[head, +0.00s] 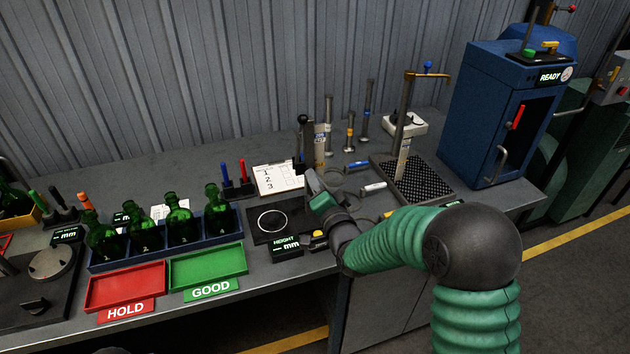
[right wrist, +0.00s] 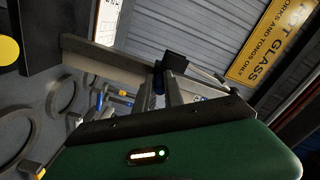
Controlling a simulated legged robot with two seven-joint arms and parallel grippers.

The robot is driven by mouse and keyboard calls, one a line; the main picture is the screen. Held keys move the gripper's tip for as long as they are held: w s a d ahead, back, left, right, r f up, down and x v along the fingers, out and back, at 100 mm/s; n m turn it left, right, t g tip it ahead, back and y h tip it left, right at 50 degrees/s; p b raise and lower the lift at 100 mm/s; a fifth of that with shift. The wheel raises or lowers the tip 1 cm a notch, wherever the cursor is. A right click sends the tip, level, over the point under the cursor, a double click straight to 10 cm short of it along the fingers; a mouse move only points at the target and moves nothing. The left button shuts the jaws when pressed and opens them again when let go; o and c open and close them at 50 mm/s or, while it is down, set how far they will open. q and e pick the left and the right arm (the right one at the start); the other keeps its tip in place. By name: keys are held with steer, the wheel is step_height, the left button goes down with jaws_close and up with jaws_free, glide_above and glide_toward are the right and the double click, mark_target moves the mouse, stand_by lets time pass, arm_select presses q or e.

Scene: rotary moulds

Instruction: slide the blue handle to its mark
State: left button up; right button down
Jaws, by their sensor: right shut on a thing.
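A height gauge with an upright post (head: 306,140) and a black ball on top stands on the bench behind the black HEIGHT plate. A pale scale strip (head: 322,138) runs up beside the post. My right gripper (head: 311,180) is low in front of the gauge, its jaws shut on the blue handle. In the right wrist view, a small part of the blue handle (right wrist: 158,88) shows at the fingers, below a black block (right wrist: 175,64). The handle is mostly hidden by the gripper. I cannot make out its mark. My left gripper is not in view.
The black HEIGHT plate (head: 263,222) with a white ring lies left of my gripper. Red and blue pens, a clipboard (head: 277,179) and a rack of green bottles (head: 165,242) are further left. Gauges and a tall stand (head: 403,125) on a mesh tray are right.

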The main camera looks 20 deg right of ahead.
steer(key=shift+f, duration=0.2)
stand_by(0.5)
step_height(320, 180, up, 7)
steer(key=p, duration=0.3)
steer(key=shift+d, duration=0.15)
steer(key=shift+r, duration=0.35)
steer(key=c, duration=1.5)
jaws_free()
steer(key=shift+s+f, duration=0.1)
steer(key=shift+o, duration=0.2)
steer(key=shift+f, duration=0.15)
